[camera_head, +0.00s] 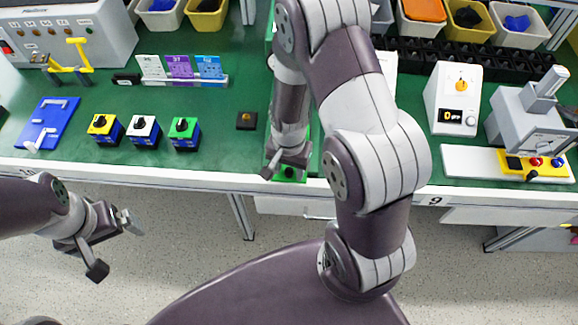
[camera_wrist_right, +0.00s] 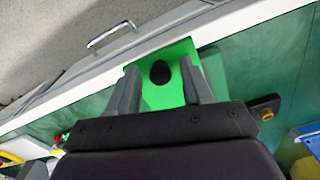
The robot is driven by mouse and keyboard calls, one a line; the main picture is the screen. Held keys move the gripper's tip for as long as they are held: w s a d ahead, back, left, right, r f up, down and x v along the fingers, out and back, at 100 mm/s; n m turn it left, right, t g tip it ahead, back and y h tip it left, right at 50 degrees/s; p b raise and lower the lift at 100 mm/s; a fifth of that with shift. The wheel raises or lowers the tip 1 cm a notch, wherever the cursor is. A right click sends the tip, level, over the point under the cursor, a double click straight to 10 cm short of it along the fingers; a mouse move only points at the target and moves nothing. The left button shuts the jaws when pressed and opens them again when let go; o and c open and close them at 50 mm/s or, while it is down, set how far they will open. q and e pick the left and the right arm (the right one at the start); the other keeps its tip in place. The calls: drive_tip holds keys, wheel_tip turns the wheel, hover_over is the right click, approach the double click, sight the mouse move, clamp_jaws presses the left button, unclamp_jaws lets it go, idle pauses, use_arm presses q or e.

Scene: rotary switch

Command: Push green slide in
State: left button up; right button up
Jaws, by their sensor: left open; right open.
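The green slide (camera_wrist_right: 180,52) has a round black knob (camera_wrist_right: 160,73) and lies at the front edge of the table. In the head view the green slide (camera_head: 291,174) shows partly, with my right gripper over it. My right gripper (camera_head: 287,166) points down there. In the right wrist view its fingers (camera_wrist_right: 161,78) are apart, one on each side of the black knob; I cannot tell whether they touch it. Much of the slide is hidden behind the gripper and arm. My left gripper (camera_head: 119,246) is open and empty, in front of the table at the left.
Rotary switches in yellow (camera_head: 105,128), white (camera_head: 143,131) and green (camera_head: 184,133) stand left of the slide. A small black-and-orange button (camera_head: 246,120) is nearer it. A white dial box (camera_head: 453,98) stands at the right. Bare green tabletop lies around the switches.

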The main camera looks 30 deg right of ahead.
clamp_jaws()
drive_tip(key=w+d, duration=0.1)
drive_tip(key=w, duration=0.1)
drive_tip(key=w+d, duration=0.2)
drive_tip(key=w, duration=0.1)
drive_tip(key=w+d, duration=0.1)
drive_tip(key=w, duration=0.1)
drive_tip(key=shift+w+d+p, duration=0.25)
drive_tip(key=shift+d+p, duration=0.05)
drive_tip(key=shift+p, duration=0.1)
unclamp_jaws()
